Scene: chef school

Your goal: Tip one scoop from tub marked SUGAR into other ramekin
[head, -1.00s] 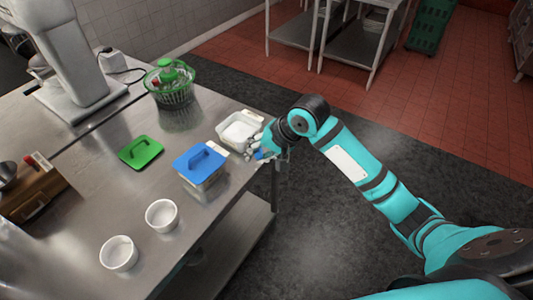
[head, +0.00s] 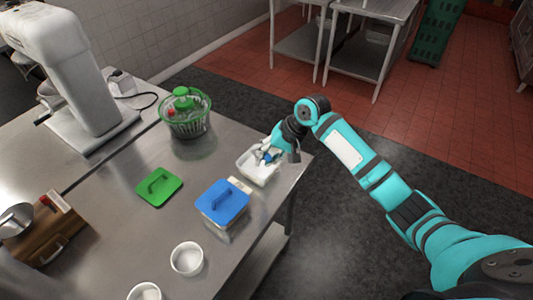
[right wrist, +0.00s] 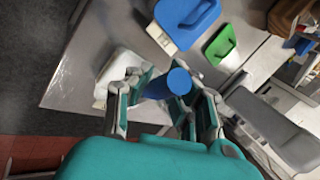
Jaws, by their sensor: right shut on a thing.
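An open clear tub (head: 245,172) with white contents stands near the table's right edge; I cannot read its marking. My right gripper (head: 270,153) is over this tub, shut on a blue-handled scoop, whose handle (right wrist: 168,85) shows between the fingers in the right wrist view. The scoop's bowl is hidden or too small to tell, so I cannot see whether it holds anything. A white ramekin (head: 187,259) stands at the front of the table. A second ramekin (head: 145,292) is cut off by the lower picture edge. My left gripper is out of view.
A second tub with a blue lid (head: 222,203) stands between the open tub and the ramekins. A green lid (head: 159,187) lies flat to its left. A green salad spinner (head: 185,113) stands behind. A wooden box (head: 48,230) and a white mixer (head: 75,75) are at left.

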